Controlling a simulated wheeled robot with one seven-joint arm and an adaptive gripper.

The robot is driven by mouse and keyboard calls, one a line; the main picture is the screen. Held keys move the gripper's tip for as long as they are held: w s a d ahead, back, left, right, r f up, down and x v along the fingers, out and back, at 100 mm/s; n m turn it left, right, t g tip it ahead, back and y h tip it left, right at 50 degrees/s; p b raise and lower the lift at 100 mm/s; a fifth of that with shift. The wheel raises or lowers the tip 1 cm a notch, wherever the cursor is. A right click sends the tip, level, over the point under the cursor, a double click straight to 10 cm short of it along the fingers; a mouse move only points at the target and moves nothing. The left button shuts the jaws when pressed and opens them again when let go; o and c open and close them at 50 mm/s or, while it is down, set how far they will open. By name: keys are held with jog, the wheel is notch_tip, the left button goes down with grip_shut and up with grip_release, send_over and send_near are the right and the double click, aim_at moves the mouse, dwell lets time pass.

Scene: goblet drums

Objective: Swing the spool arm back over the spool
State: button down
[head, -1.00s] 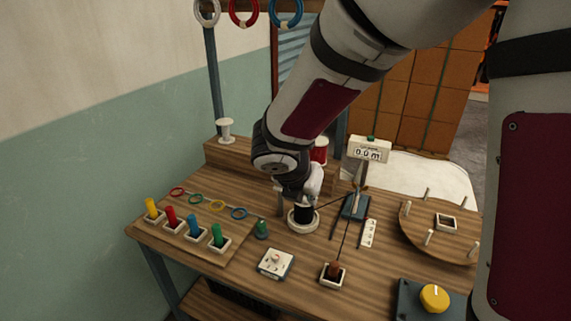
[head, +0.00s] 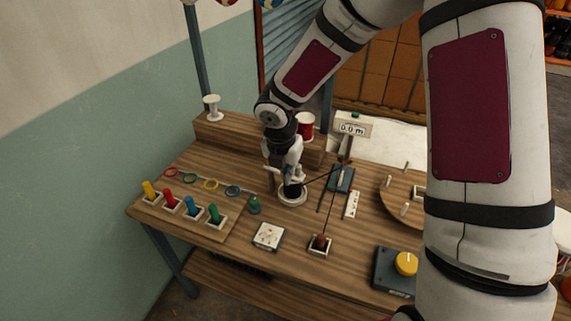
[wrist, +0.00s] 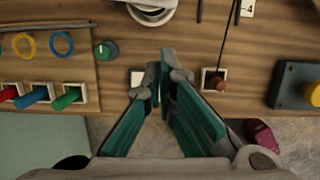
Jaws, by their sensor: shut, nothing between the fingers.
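The black spool (head: 292,190) stands upright on a round white base (head: 291,200). The base also shows, cut off, at the top of the wrist view (wrist: 152,12). A dark thread runs from the spool to the right. My gripper (head: 280,176) is low beside the spool's upper left and partly covers it in the head view. In the wrist view, my gripper's (wrist: 160,68) teal fingers are together and empty. I cannot make out the spool arm apart from my gripper, nor whether they touch.
A green knob (head: 254,204) stands left of the spool, with coloured pegs (head: 192,207) further left. A white switch box (head: 268,236) and a brown plug in a socket (head: 320,244) lie in front. A yellow knob (head: 406,263) is at right.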

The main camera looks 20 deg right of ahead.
aim_at(298, 180)
jog(key=w+d+f, duration=0.3)
jog(key=w+f, duration=0.1)
jog(key=shift+f+p, duration=0.2)
jog(key=shift+p, duration=0.1)
jog(key=shift+w+d, duration=0.1)
jog(key=shift+w+d+b, duration=0.3)
jog(key=shift+w+d, duration=0.15)
jog(key=shift+d, duration=0.3)
jog(key=shift+s+a, duration=0.1)
